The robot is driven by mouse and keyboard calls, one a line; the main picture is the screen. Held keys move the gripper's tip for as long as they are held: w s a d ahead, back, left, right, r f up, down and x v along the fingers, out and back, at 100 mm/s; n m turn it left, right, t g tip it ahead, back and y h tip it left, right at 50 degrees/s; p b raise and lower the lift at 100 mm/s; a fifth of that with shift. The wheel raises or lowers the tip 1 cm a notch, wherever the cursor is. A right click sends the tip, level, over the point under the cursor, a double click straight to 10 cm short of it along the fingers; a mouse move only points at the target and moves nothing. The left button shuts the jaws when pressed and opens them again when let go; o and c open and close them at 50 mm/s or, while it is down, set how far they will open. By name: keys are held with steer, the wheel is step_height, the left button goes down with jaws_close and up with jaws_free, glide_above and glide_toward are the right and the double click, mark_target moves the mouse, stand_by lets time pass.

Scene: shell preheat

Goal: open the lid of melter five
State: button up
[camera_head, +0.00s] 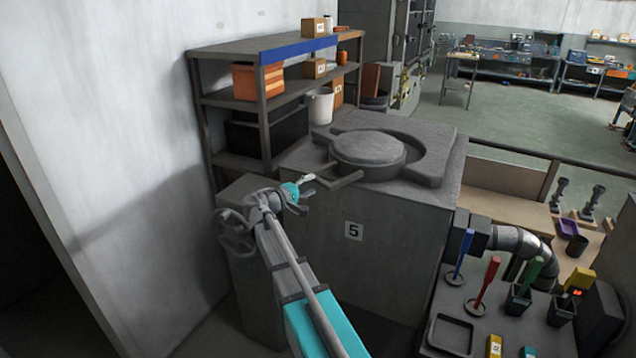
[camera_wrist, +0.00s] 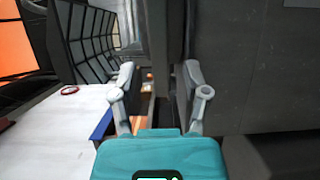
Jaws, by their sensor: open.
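Melter five is a large grey block (camera_head: 390,255) with a "5" label on its front. Its round grey lid (camera_head: 368,147) lies flat on top, inside a raised collar. A short bar handle (camera_head: 340,183) sticks out from the lid area toward the front left. My gripper (camera_head: 309,185) is open and empty near the melter's front left top edge, close to the handle's end but apparently apart from it. In the wrist view my open gripper (camera_wrist: 158,72) has nothing between its fingers. The lid and handle cannot be made out there.
A grey shelf (camera_head: 230,101) with boxes and a white bucket (camera_head: 319,105) stands behind on the left. A grey cabinet with a handwheel (camera_head: 236,230) is below my arm. A pipe (camera_head: 520,242) and a bench with coloured-handled tools are at right.

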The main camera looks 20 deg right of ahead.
mark_target(317, 182)
steer(key=shift+x, duration=1.6)
jaws_close()
steer(key=shift+d, duration=0.15)
